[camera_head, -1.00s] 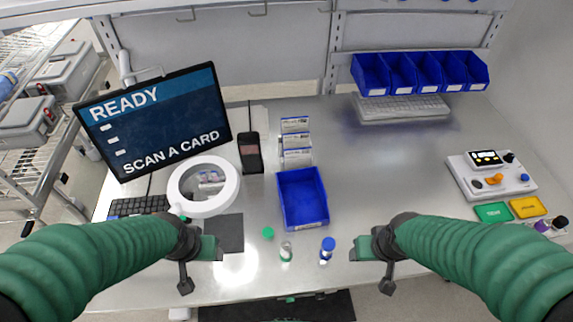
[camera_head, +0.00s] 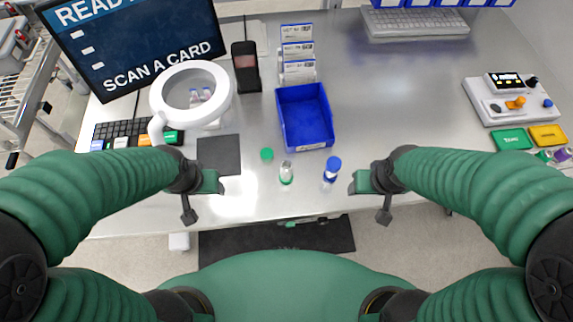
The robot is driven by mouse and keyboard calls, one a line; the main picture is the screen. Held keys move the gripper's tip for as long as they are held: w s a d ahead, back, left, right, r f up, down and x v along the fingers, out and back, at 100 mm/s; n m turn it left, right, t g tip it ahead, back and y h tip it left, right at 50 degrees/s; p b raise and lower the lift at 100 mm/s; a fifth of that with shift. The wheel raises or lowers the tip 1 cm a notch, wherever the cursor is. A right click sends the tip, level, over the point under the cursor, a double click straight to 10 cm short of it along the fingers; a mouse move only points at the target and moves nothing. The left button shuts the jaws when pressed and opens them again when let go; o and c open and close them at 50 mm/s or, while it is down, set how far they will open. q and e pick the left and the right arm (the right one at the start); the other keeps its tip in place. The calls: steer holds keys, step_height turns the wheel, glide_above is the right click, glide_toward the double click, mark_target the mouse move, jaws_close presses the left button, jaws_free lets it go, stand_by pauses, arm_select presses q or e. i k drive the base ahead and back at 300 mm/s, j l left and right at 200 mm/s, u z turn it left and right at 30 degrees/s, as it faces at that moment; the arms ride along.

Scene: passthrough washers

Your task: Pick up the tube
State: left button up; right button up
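A small tube with a blue cap (camera_head: 332,168) stands on the metal bench in front of the blue bin. A clear vial with green at its base (camera_head: 286,173) stands to its left, and a round green cap (camera_head: 267,154) lies just behind that vial. My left gripper (camera_head: 208,184) is near the bench's front edge, left of the vial and apart from it. My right gripper (camera_head: 364,184) is just right of the blue-capped tube, with a small gap. Neither gripper visibly holds anything. Their finger openings are not clear from this angle.
An empty blue bin (camera_head: 305,118) stands behind the tubes. A white ring magnifier (camera_head: 223,98) and a dark mat (camera_head: 218,155) are at left. A control box (camera_head: 508,100) and green and yellow pads (camera_head: 512,139) are at right. Bench between bin and control box is clear.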

mark_target(285, 175)
steer(key=k+l, duration=0.1)
steer(key=l, duration=0.35)
steer(key=k+l+u, duration=0.1)
steer(key=l, duration=0.3)
steer(key=k+l+u, duration=0.1)
steer(key=l, duration=0.35)
steer(key=k+l, duration=0.15)
steer(key=l, duration=0.25)
steer(key=k+l+u, duration=0.1)
steer(key=l, duration=0.35)
steer(key=i+l+u, duration=0.1)
steer(key=i+l, duration=0.15)
